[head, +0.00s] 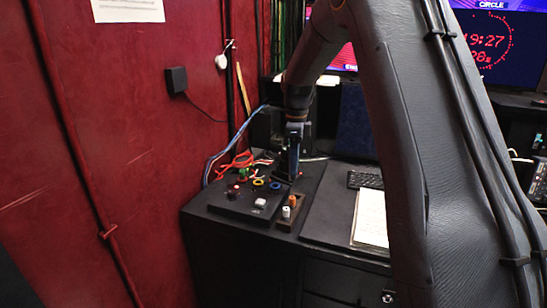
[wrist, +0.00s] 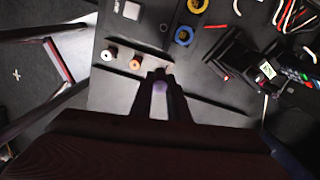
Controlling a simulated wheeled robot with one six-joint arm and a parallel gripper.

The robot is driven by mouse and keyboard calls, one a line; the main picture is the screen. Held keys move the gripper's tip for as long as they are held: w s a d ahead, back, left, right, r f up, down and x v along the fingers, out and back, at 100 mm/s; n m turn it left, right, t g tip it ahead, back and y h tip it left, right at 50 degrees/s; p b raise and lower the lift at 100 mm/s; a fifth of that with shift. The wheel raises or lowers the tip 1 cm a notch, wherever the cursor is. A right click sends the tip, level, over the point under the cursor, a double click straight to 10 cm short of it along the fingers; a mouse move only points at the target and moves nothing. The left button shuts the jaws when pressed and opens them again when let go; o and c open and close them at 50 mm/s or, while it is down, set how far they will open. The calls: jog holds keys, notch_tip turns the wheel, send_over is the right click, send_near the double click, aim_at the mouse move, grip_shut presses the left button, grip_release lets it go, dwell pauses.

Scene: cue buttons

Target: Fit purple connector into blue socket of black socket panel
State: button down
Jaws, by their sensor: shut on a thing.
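The black socket panel (head: 238,206) lies on the dark cabinet top. Its blue socket (head: 275,186) is a blue ring beside a yellow one. In the wrist view the blue socket (wrist: 183,36) is above and slightly right of my gripper (wrist: 157,76). My gripper is shut on the purple connector (wrist: 160,100), whose pale purple end shows between the fingers. The connector is apart from the blue socket. In the head view my gripper (head: 291,174) is just right of the socket, and the connector cannot be made out there.
A holder with a white connector (wrist: 109,54) and an orange connector (wrist: 135,64) stands near my gripper. The yellow socket (wrist: 197,5) is past the blue one. Loose cables (head: 238,162) lie behind the panel. A keyboard (head: 364,180) and papers (head: 370,216) are to the right.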

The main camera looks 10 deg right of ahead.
jog(key=shift+n, duration=0.4)
jog(key=shift+w+a+f+b, duration=0.25)
jog(key=shift+w+a+f, duration=0.5)
jog(key=shift+w, duration=0.3)
jog(key=shift+w+a+f+b, duration=0.25)
jog(key=shift+w+a+f, duration=0.55)
jog(key=shift+w, duration=0.25)
jog(key=shift+w+a+f+b, duration=0.25)
jog(key=shift+w+a+f, duration=0.5)
jog(key=shift+w, duration=0.3)
jog(key=shift+f, duration=1.6)
dwell(0.7)
jog(key=c, duration=1.5)
grip_release()
jog(key=shift+o, duration=0.2)
notch_tip(320, 180, up, 7)
jog(key=p, duration=0.3)
